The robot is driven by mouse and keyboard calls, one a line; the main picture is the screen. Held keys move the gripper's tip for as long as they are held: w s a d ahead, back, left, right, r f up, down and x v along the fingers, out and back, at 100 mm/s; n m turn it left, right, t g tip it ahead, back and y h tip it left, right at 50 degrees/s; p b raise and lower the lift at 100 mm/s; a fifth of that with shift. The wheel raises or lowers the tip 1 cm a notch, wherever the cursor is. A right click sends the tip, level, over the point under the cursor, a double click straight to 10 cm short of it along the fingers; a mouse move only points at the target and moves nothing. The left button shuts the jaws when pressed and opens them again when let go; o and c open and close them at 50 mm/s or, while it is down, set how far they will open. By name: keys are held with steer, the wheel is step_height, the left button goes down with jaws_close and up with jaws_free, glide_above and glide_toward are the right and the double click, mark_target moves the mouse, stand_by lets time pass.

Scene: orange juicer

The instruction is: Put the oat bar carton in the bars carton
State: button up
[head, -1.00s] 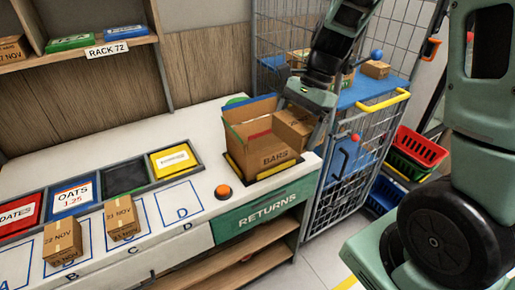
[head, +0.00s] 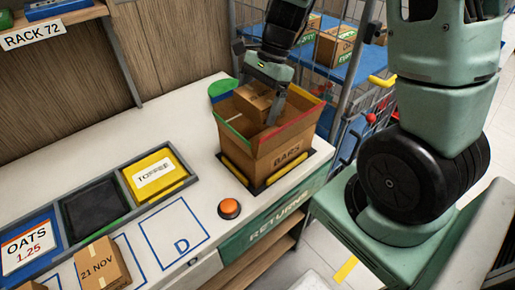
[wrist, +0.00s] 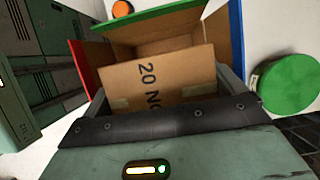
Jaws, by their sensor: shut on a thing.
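The bars carton (head: 240,140) is an open brown box marked BARS, with coloured flap edges, on a black mat on the white counter. Its open top also shows in the wrist view (wrist: 150,36). My gripper (head: 272,108) is shut on a small brown carton (head: 252,98), which I take to be the oat bar carton. The held carton (wrist: 165,75) shows "20 NO" in the wrist view. It is tilted and sits at the mouth of the bars carton, partly below the rim line in the head view. Its lower part is hidden.
A red-orange button (head: 229,208) is on the counter in front. A green round object (head: 222,90) stands behind the bars carton. A 21 NOV carton (head: 101,265) sits at the front left. A yellow TOFFEE bin (head: 155,175) is left. A wire cage trolley (head: 350,75) stands behind right.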

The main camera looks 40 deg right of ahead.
step_height(320, 180, down, 16)
steer(key=shift+s+f+b, duration=0.1)
steer(key=shift+f+b, duration=0.1)
steer(key=shift+b, duration=0.35)
steer(key=shift+f, duration=0.2)
steer(key=o, duration=0.8)
steer(key=shift+r, duration=0.1)
steer(key=shift+r, duration=0.1)
steer(key=v, duration=1.2)
steer(key=shift+r, duration=0.1)
steer(key=shift+p, duration=0.35)
